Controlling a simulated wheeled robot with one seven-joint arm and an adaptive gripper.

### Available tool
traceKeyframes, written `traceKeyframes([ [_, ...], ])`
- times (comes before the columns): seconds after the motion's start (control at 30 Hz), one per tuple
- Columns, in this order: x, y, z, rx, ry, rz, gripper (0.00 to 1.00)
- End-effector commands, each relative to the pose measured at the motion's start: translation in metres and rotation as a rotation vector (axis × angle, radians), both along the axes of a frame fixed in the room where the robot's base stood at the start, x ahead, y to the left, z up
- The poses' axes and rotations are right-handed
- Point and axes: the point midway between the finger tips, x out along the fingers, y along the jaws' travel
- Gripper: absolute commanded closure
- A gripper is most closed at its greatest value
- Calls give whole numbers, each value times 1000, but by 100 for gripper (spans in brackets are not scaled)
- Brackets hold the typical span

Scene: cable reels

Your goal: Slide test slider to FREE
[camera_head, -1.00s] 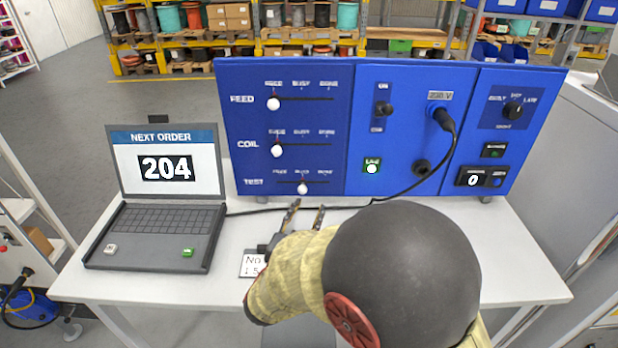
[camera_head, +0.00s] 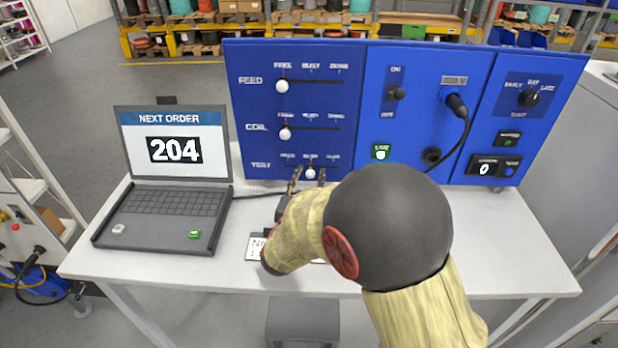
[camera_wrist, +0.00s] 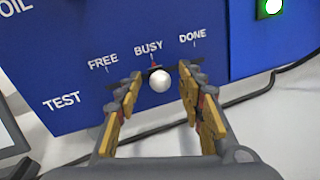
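The TEST slider's white knob (camera_head: 310,173) is on the lowest row of the blue panel (camera_head: 345,85). In the wrist view the knob (camera_wrist: 160,81) stands under the BUSY mark, with the FREE label (camera_wrist: 103,62) to its left and DONE (camera_wrist: 193,36) to its right. My gripper (camera_head: 309,176) is at the panel's lower left. In the wrist view its fingers (camera_wrist: 158,84) are open, one on each side of the knob, with gaps between. The slot is partly hidden behind the knob and fingers.
The FEED knob (camera_head: 282,86) and COIL knob (camera_head: 285,133) are above, both at the left ends of their slots. A laptop (camera_head: 165,215) showing 204 is on the left of the white table (camera_head: 500,265). A black cable (camera_head: 460,140) hangs from the panel.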

Motion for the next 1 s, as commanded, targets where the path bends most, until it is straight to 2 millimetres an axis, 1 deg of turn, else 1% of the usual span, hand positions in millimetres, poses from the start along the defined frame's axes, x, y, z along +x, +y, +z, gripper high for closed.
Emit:
traceKeyframes([
  [0.1, 0, 0, 0, 0, 0, 0, 62],
  [0.77, 0, 0, 0, 1, 0, -1, 100],
  [1.0, 0, 0, 0, 1, 0, -1, 100],
])
